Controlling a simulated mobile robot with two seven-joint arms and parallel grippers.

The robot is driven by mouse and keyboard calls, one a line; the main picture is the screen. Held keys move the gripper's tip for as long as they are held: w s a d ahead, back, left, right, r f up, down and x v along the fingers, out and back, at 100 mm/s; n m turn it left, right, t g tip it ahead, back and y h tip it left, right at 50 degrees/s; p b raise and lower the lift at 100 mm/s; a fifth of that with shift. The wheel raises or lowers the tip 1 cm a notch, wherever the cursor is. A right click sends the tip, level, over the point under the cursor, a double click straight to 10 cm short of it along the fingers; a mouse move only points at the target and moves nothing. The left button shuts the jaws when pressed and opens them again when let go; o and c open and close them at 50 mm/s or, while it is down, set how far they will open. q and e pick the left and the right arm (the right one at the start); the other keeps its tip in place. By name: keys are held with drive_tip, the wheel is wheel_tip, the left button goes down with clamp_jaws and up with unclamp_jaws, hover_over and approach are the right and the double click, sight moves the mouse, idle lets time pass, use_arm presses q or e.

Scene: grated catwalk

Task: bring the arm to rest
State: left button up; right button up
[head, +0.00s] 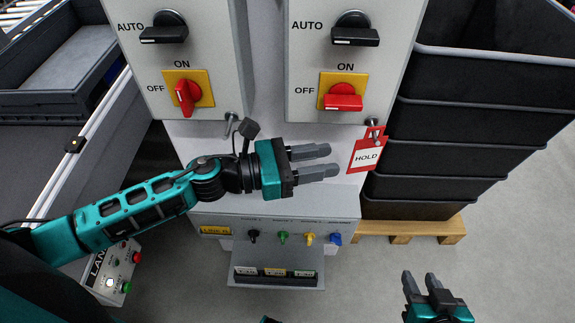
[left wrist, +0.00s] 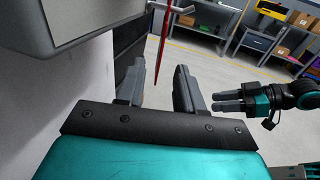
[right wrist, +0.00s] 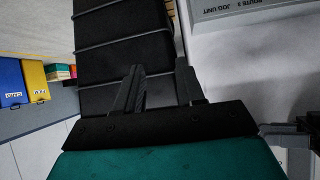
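My left arm reaches in from the left, and its gripper (head: 322,162) is in front of the grey cabinet, left of the red-and-white HOLD tag (head: 366,155). Its two fingers are apart with nothing between them; the left wrist view (left wrist: 162,92) shows the same gap. The tag appears there edge-on as a thin red strip (left wrist: 163,45) beyond the fingers. My right gripper (head: 422,282) is low at the right, over the floor. Its fingers are also apart and empty in the right wrist view (right wrist: 158,92).
The left box's red switch (head: 186,96) is upright; the right box's red switch (head: 343,101) lies sideways at OFF. Stacked black bins (head: 470,120) stand on a pallet (head: 410,229) at right. A ledge with coloured knobs (head: 283,238) is below my left gripper. Floor is clear near the right gripper.

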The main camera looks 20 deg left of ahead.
use_arm(q)
drive_tip(key=b+v, duration=0.1)
drive_tip(key=v, duration=0.5)
use_arm(e)
drive_tip(key=shift+w+a, duration=0.3)
use_arm(q)
drive_tip(key=s+a+f+m+y+p, duration=0.1)
drive_tip(key=f+m+y, duration=0.3)
drive_tip(key=m, duration=0.5)
drive_tip(key=s+a+f+m+y+p, duration=0.1)
drive_tip(key=s+f+m+y+p, duration=0.2)
drive_tip(key=m, duration=0.6)
drive_tip(key=s+a+f+m+t+y+p, duration=0.1)
drive_tip(key=s+a+f+m+y+p, duration=0.1)
drive_tip(key=f+m+y, duration=0.3)
drive_tip(key=s+m+p, duration=0.1)
drive_tip(key=m, duration=0.3)
drive_tip(key=shift+y, duration=0.4)
use_arm(e)
drive_tip(key=shift+h, duration=0.3)
drive_tip(key=d+r, duration=0.1)
drive_tip(key=s+d+r, duration=0.1)
drive_tip(key=r, duration=0.1)
drive_tip(key=shift+s+d+r, duration=0.15)
drive_tip(key=shift+s+r, duration=0.05)
drive_tip(key=shift+r, duration=0.05)
